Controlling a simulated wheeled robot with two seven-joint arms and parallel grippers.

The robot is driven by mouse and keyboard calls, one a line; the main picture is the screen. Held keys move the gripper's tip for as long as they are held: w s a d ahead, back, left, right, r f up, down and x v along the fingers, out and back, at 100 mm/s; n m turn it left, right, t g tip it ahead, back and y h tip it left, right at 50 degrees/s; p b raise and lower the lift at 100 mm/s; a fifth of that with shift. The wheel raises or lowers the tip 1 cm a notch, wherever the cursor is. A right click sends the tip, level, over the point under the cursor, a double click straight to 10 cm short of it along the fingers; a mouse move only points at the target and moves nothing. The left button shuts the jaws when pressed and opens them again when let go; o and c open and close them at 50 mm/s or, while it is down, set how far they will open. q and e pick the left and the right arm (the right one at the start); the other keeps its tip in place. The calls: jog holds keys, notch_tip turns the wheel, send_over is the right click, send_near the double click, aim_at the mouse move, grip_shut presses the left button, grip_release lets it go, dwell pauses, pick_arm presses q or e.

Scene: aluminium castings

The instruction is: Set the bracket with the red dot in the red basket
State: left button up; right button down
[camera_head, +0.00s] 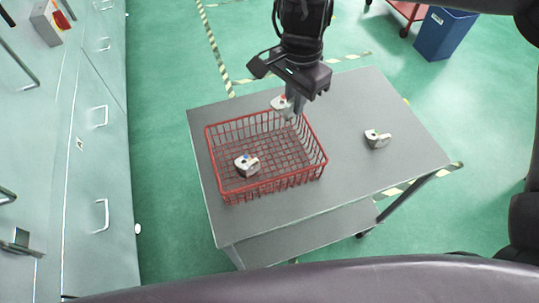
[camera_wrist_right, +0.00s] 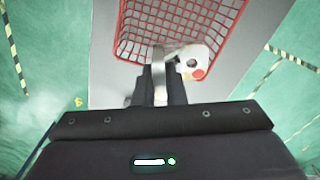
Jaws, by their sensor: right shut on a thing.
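The bracket with the red dot (camera_head: 280,101) is a pale casting held in my right gripper (camera_head: 291,104). It shows in the right wrist view (camera_wrist_right: 201,57) with its red dot facing the camera, to the right of the fingers (camera_wrist_right: 163,75), which are shut on its end. The red wire basket (camera_head: 207,150) stands on the grey table. The held bracket overlaps the basket's far rim in the head view; its height above the rim is hard to tell. My left gripper is not in view.
A bracket with a blue dot (camera_head: 247,166) lies inside the basket, near its front left. Another bracket (camera_head: 377,139) lies on the table (camera_head: 350,175) right of the basket. Grey cabinets (camera_head: 100,160) line the left. A blue bin (camera_head: 443,34) stands at the back right.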

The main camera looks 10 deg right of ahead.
notch_tip(320, 180, down, 15)
jog(key=shift+a, duration=0.15)
jog(key=shift+f, duration=2.25)
jog(key=shift+f+b, duration=0.2)
jog(key=shift+b, duration=0.25)
jog(key=c, duration=1.5)
grip_release()
jog(key=shift+r, duration=0.15)
